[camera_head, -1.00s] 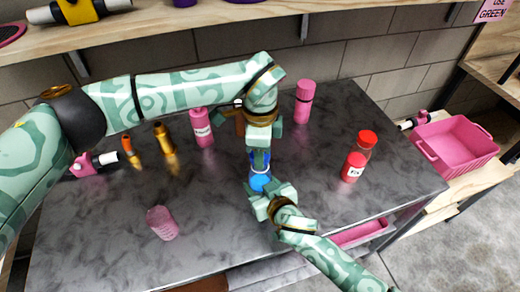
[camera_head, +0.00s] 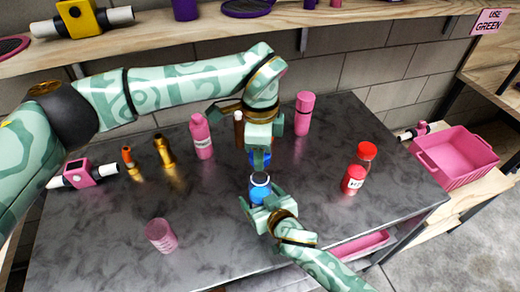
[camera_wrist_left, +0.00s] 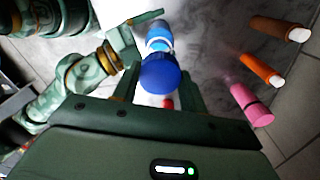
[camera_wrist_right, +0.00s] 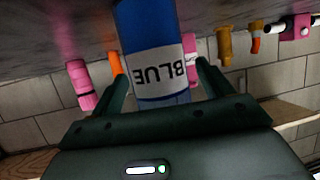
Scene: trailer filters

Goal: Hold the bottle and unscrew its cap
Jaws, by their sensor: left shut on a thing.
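The blue bottle (camera_head: 259,195) stands upright on the grey table with a pale ring at its top. Its label reads BLUE in the right wrist view (camera_wrist_right: 160,70). My left gripper (camera_head: 259,150) points down above it, shut on the blue cap (camera_wrist_left: 160,75). The cap is apart from the bottle, with a small gap below it. My right gripper (camera_head: 258,207) has its fingers on either side of the bottle, low down. In the right wrist view a gap shows between the bottle and one finger, so this gripper looks open.
A pink bottle (camera_head: 201,137) and a pink flask (camera_head: 303,114) stand behind. Red-capped jars (camera_head: 355,180) stand at the right, a pink cup (camera_head: 161,235) at the front left. A pink bin (camera_head: 455,157) is beyond the right edge.

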